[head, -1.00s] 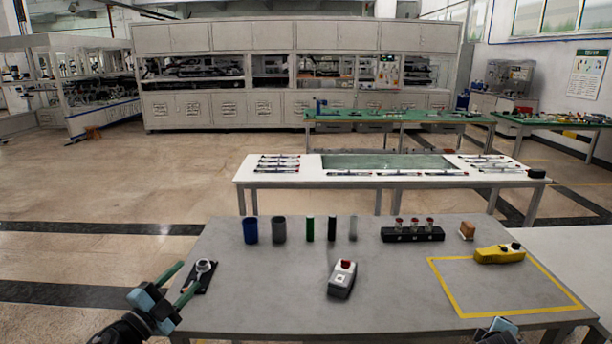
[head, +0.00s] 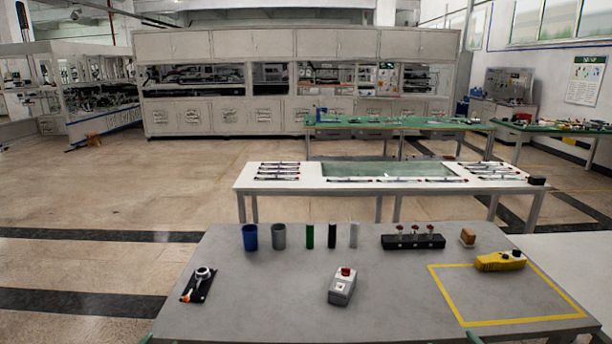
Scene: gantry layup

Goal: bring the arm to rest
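Only a small green tip of my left gripper (head: 146,338) shows at the bottom edge of the head view, by the table's front left corner. A similar small green tip of my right gripper (head: 474,338) shows at the bottom edge, below the yellow outlined square. The rest of both grippers is out of frame, so their opening is hidden. Neither visible tip touches any object. The grey table (head: 270,310) lies in front of me.
On the table are a black plate with a silver-and-orange part (head: 199,285), a red-buttoned box (head: 342,287), several upright cylinders, a black rack (head: 413,242), a wooden block (head: 468,237) and a yellow device (head: 500,261). A white table (head: 285,184) stands behind.

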